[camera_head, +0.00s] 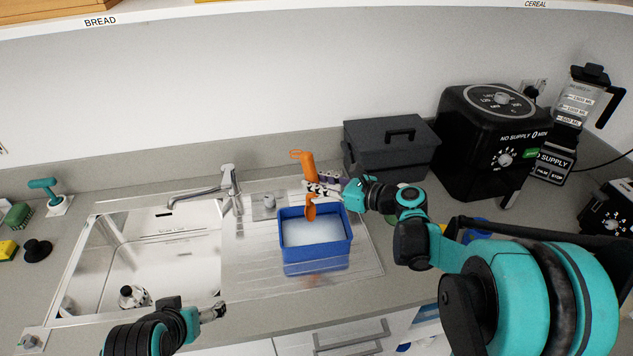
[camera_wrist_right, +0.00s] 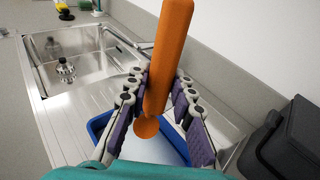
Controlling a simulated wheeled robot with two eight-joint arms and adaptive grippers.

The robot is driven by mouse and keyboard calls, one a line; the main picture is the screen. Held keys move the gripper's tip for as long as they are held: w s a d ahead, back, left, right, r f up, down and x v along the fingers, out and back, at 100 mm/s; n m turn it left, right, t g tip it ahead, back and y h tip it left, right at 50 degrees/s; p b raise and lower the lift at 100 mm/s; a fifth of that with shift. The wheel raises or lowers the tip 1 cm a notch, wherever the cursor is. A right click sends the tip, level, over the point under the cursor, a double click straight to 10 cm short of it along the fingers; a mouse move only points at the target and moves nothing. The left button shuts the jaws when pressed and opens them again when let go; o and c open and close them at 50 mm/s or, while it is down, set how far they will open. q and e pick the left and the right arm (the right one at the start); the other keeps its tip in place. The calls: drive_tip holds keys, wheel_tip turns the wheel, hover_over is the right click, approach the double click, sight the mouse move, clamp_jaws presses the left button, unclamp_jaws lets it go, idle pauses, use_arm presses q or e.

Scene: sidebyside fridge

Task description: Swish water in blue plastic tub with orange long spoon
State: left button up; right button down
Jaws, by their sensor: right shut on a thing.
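The blue plastic tub (camera_head: 316,258) stands on the steel drainboard right of the sink, with whitish water (camera_head: 318,232) in it. It also shows in the right wrist view (camera_wrist_right: 98,126), partly behind my gripper. My right gripper (camera_head: 318,188) is shut on the orange long spoon (camera_head: 303,161) above the tub. The spoon is nearly upright, handle up, and its bowl (camera_head: 310,212) is down at the tub's opening; I cannot tell how deep it reaches. In the right wrist view the spoon (camera_wrist_right: 168,60) runs between the fingers. My left gripper (camera_head: 218,313) is by the counter's front edge, away from the tub; its jaw state is unclear.
The sink (camera_head: 145,255) with its tap (camera_head: 205,190) lies left of the tub. A dark grey box (camera_head: 385,160), a black air fryer (camera_head: 495,140) and a blender (camera_head: 575,115) stand at the back right. A shelf (camera_head: 300,12) runs above.

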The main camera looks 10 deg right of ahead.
sight(313, 166)
drive_tip(key=shift+r+p, duration=2)
drive_tip(key=shift+r, duration=0.6)
drive_tip(key=shift+f, duration=0.1)
